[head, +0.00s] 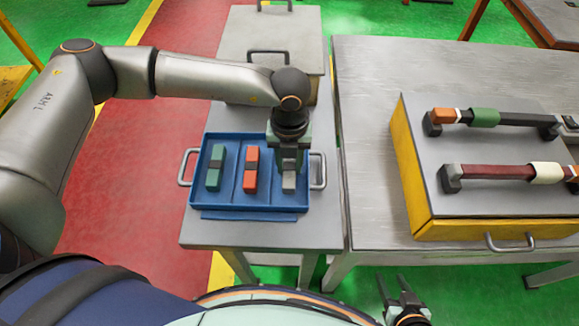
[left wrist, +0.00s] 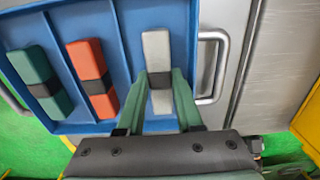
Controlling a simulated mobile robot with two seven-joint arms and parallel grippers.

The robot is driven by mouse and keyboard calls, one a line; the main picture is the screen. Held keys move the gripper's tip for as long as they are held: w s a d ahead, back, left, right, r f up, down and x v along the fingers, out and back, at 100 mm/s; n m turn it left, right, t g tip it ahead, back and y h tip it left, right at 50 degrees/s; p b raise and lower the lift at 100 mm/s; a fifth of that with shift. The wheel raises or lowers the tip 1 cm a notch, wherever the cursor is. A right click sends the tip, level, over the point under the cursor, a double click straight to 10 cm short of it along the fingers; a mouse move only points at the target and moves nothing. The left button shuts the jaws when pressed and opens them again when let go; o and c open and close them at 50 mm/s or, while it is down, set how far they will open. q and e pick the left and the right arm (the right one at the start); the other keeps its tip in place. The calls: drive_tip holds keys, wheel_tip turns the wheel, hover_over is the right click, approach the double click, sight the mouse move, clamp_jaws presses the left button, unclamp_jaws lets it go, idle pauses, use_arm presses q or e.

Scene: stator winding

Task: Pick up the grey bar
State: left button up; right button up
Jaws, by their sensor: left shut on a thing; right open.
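The grey bar (head: 289,182) lies in the right compartment of the blue tray (head: 256,216). My left gripper (head: 289,171) reaches down from above and is shut on the grey bar around its dark middle band. In the left wrist view the grey bar (left wrist: 156,48) shows between the green fingers of my left gripper (left wrist: 160,80). I cannot tell whether the bar still touches the tray floor. My right gripper (head: 400,292) is open and empty at the bottom of the head view, away from the tray.
A green bar (head: 215,169) and an orange bar (head: 251,169) lie in the left and middle compartments. The tray has metal handles on both sides. A yellow-sided fixture (head: 407,170) with two handled rods stands on the right table (head: 365,120). The table between is clear.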

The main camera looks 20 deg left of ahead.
use_arm(q)
clamp_jaws()
drive_tip(key=shift+r, duration=0.1)
